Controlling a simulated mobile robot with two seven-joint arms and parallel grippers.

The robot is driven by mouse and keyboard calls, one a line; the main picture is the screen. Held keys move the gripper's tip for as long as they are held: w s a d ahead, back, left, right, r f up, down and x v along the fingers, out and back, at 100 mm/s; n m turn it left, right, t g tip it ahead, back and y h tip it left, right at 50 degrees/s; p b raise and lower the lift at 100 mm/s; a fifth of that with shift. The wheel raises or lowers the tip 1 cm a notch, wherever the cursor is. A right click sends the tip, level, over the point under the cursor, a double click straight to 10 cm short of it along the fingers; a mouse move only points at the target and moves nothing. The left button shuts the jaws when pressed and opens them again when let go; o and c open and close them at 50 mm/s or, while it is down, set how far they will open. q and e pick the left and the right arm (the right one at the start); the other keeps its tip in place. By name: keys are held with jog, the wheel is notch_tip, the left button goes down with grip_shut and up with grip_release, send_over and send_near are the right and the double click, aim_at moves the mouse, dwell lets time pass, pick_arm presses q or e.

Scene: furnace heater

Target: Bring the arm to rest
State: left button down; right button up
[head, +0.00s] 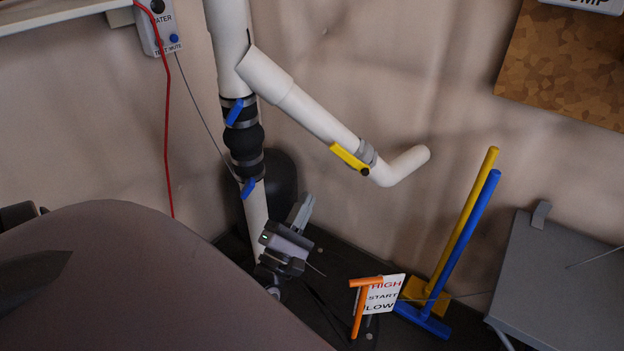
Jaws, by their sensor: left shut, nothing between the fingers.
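My left gripper (303,208) is in the lower middle of the head view, grey and black, with its fingers pointing up. It is shut and empty. It shows just right of the lower part of the white vertical pipe (257,215); I cannot tell whether it touches the pipe. Its wrist shows below it, and the rest of the arm is largely hidden. My right gripper is not in view.
A white branch pipe (318,118) with a yellow valve handle (349,158) slants right. Blue valve handles (235,111) sit on the vertical pipe. An orange lever (359,308) stands by a HIGH/START/LOW sign (383,294). Yellow (465,220) and blue (463,250) levers stand right, near a grey box (560,285).

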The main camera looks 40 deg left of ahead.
pick_arm(q)
jog(key=s+d+f+m+g+h, duration=0.2)
jog(key=s+d+m+g+h, duration=0.15)
jog(key=d+m, duration=0.5)
jog(key=s+d+f+m+g+h, duration=0.2)
jog(key=s+d+m+g+h, duration=0.3)
jog(key=m, duration=0.6)
jog(key=s+d+f+m+g+h, duration=0.1)
jog(key=d+f+m+g, duration=0.15)
jog(key=d+m, duration=0.65)
jog(key=s+a+r+g+y+p, duration=0.1)
jog(key=s+a+r+p, duration=0.1)
jog(key=r+p, duration=0.5)
jog(key=s+a+r+m+y+p, duration=0.1)
jog(key=a+r+p, duration=0.3)
jog(key=p, duration=1.3)
notch_tip(320, 180, up, 3)
jog(key=shift+s+r+g, duration=0.15)
jog(key=shift+s+g, duration=0.25)
jog(key=shift+s, duration=0.1)
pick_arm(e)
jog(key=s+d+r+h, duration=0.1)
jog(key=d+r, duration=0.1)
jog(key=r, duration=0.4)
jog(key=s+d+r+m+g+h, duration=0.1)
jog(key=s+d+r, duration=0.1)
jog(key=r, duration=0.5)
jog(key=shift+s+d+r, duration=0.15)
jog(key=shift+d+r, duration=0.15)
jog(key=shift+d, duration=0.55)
